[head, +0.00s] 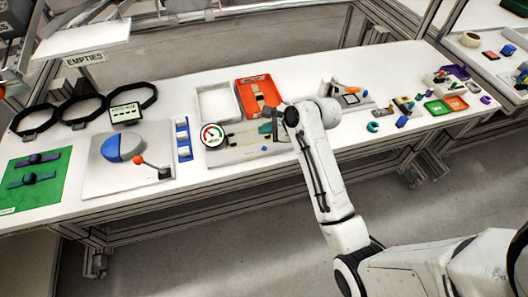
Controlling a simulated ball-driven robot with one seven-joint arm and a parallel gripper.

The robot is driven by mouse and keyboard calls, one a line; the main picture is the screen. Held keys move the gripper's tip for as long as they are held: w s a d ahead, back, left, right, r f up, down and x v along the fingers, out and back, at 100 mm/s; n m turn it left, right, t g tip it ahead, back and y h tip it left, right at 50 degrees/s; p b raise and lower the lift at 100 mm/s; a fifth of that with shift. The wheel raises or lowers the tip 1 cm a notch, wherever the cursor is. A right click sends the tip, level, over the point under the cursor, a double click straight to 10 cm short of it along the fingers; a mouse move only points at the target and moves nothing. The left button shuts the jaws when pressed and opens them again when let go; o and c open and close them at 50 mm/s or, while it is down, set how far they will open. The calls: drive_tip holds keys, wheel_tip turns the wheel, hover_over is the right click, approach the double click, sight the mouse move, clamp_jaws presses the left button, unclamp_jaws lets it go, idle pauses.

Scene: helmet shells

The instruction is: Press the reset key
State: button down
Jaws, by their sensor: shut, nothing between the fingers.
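My gripper (278,124) is at the end of my white arm, over the right part of a light grey panel (235,156). It looks dark and small, and my arm's wrist partly hides it. It is shut and empty. The panel carries a round gauge (212,135) with a green, white and red face at its left, and thin yellow lines run across it. A small teal part (265,128) shows right beside my gripper; I cannot tell whether they touch. I cannot make out a key marked reset; my gripper and wrist cover part of the panel.
An orange tray (271,84) and a white tray (200,104) stand behind the panel. A blue strip with white keys (182,138), a blue-grey dome (122,147) and a red-knobbed lever (138,159) are left. Several small parts crowd the table's right side.

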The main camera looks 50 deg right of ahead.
sight(264, 148)
wheel_tip(264, 148, down, 4)
drive_tip(key=b, duration=0.3)
drive_tip(key=shift+b, duration=0.35)
drive_tip(key=shift+f, duration=0.9)
idle(0.9)
drive_tip(key=shift+f, duration=0.4)
drive_tip(key=shift+f, duration=0.35)
idle(0.6)
drive_tip(key=shift+r+p, duration=0.15)
drive_tip(key=shift+p, duration=0.15)
drive_tip(key=shift+r+p, duration=0.65)
drive_tip(key=shift+p, duration=0.3)
